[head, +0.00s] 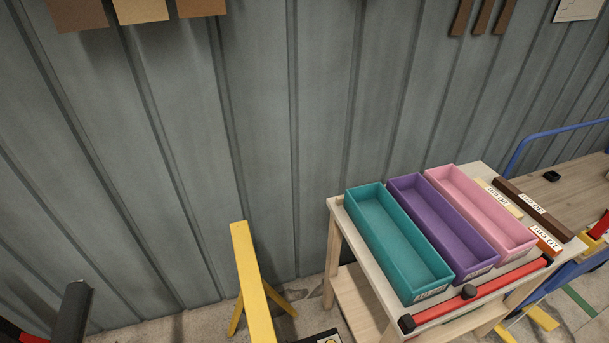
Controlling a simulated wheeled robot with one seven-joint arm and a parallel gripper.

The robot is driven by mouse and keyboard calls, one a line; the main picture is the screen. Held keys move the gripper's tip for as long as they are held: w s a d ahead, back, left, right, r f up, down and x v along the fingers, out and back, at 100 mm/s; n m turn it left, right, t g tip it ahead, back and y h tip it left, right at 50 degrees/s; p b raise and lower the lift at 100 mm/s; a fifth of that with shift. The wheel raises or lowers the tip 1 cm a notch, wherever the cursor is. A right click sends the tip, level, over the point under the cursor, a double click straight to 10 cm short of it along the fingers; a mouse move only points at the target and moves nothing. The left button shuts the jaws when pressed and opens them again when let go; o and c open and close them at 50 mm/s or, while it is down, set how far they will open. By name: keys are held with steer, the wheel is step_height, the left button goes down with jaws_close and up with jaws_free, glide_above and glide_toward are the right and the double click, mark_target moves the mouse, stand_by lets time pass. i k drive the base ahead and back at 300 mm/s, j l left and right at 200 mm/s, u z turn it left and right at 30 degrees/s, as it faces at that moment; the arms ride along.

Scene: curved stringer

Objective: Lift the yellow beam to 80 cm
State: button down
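A long yellow beam (252,285) runs from the lower middle toward the wall, and its near end is cut off by the bottom edge. Splayed yellow legs (280,301) stand on the floor under its far end, like a trestle. I cannot tell whether beam and legs are one piece. My gripper cannot be made out in this view. A dark upright part (72,312) with some red beside it shows at the lower left, and I cannot tell what it is.
Right of the beam, a wooden table (338,213) bears teal (409,255), purple (450,232) and pink (487,215) trays, labelled blocks (533,208) and a red bar (480,293). A blue-railed cart (560,190) stands farther right. A grey ribbed wall (270,110) closes the back.

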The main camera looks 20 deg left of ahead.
mark_target(260, 324)
steer(key=u, duration=0.9)
